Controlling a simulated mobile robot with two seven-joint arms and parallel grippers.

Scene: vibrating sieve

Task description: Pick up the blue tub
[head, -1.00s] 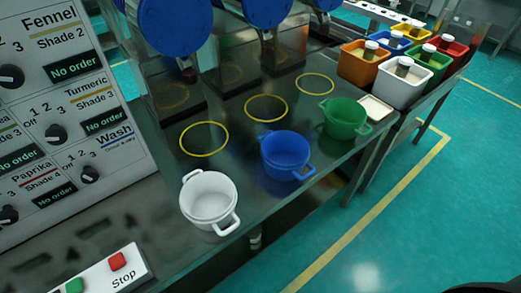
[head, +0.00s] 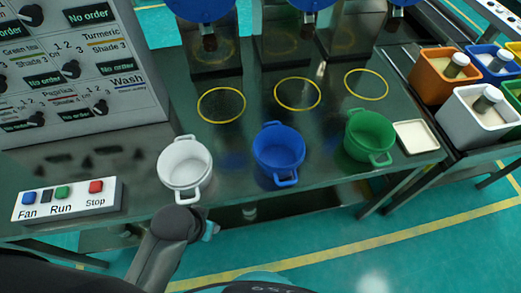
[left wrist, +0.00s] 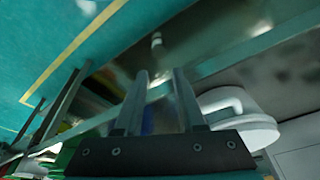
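The blue tub (head: 278,152) stands upright on the dark metal table, between the white tub (head: 185,165) and the green tub (head: 370,137). It has handles at front and back and looks empty. In the left wrist view, my left gripper (left wrist: 160,75) has its two fingers apart with nothing between them. My right gripper is not in view.
A button box (head: 67,199) is at the left front. A cream square dish (head: 415,136) lies right of the green tub. Orange (head: 432,78) and white bins stand at the right.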

